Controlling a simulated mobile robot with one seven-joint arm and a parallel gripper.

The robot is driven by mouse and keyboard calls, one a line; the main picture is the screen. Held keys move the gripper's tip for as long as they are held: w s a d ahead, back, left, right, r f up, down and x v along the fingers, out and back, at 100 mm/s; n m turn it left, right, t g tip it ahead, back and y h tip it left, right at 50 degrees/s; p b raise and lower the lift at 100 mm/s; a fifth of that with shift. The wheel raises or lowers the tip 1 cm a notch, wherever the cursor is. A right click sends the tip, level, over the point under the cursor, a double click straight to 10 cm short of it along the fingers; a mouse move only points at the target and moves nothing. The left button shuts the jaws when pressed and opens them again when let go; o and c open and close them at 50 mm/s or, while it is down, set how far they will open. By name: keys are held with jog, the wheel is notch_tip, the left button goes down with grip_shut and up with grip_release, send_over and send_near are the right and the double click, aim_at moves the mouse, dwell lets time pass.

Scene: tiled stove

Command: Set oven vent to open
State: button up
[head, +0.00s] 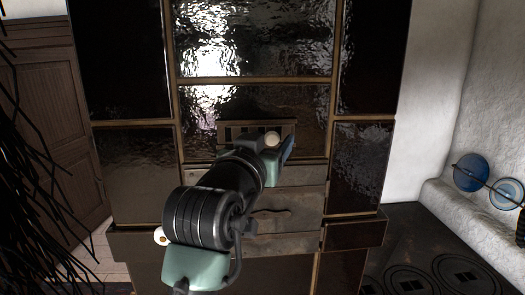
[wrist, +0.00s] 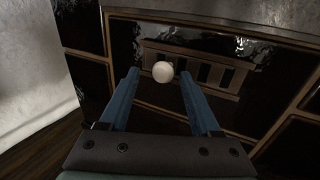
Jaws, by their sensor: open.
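The oven vent (head: 230,129) is a slotted rectangular plate set in the front of the dark tiled stove (head: 250,45). A round white knob (head: 272,138) sits at its right part in the head view. In the wrist view the vent (wrist: 218,75) shows several upright slots, and the knob (wrist: 163,71) appears at its left part. My gripper (wrist: 160,74) is open, with its blue fingers on either side of the knob in the picture. I cannot tell whether they touch it. My arm hides part of the stove below the vent in the head view.
Below the vent is a metal door with a wavy handle (head: 272,213). Another white knob (head: 160,236) shows at the lower left of the stove. Dark thin branches (head: 25,170) stand at the left. Blue discs (head: 470,172) are at the right wall.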

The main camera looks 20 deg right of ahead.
jog(key=b+v, duration=0.5)
jog(key=v, duration=0.7)
jog(key=shift+s, duration=0.3)
jog(key=s+a+r+n+t+y, duration=0.7)
jog(key=s+a+r+t+y, duration=0.3)
jog(key=a+r+t+y, duration=0.1)
jog(key=shift+s+a+r+n+t, duration=0.25)
jog(key=shift+a+r+n+t, duration=0.15)
jog(key=shift+r+t, duration=0.65)
jog(key=shift+f, duration=0.2)
